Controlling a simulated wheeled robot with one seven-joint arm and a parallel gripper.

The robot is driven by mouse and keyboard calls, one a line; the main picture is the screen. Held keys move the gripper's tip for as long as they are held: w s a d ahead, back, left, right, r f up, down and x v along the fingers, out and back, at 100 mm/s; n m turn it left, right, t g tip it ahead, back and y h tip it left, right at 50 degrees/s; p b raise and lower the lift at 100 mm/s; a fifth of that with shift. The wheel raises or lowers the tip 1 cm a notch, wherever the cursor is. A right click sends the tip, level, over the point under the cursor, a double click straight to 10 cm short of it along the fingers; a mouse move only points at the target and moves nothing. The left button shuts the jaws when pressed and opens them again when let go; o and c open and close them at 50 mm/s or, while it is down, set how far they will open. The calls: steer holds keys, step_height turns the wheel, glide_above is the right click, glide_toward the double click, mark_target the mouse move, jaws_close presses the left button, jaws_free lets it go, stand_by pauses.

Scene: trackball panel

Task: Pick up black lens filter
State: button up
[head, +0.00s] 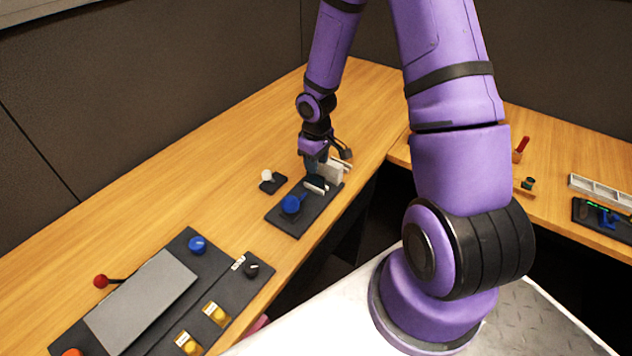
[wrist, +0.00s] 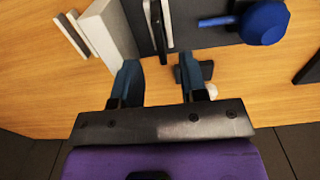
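My gripper (head: 312,168) is over the dark panel (head: 291,220) that carries a blue ball (head: 291,204). In the wrist view, the gripper's two blue fingers (wrist: 158,77) are apart with nothing between them. Ahead of the gap, a thin dark upright piece with a pale edge (wrist: 157,25) stands on the panel; it may be the black lens filter, but I cannot tell for sure. In the head view, the fingers partly hide that area.
A pale block (wrist: 103,32) stands close to the left finger in the wrist view. A small dark base with a white ball (head: 267,176) sits left of the panel. A larger control panel with a grey plate (head: 142,301) lies nearer. Open wood extends behind.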

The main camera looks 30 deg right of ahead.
mark_target(316, 176)
steer(key=shift+w+f, duration=0.1)
steer(key=shift+f, duration=2.9)
steer(key=shift+c, duration=0.2)
jaws_close()
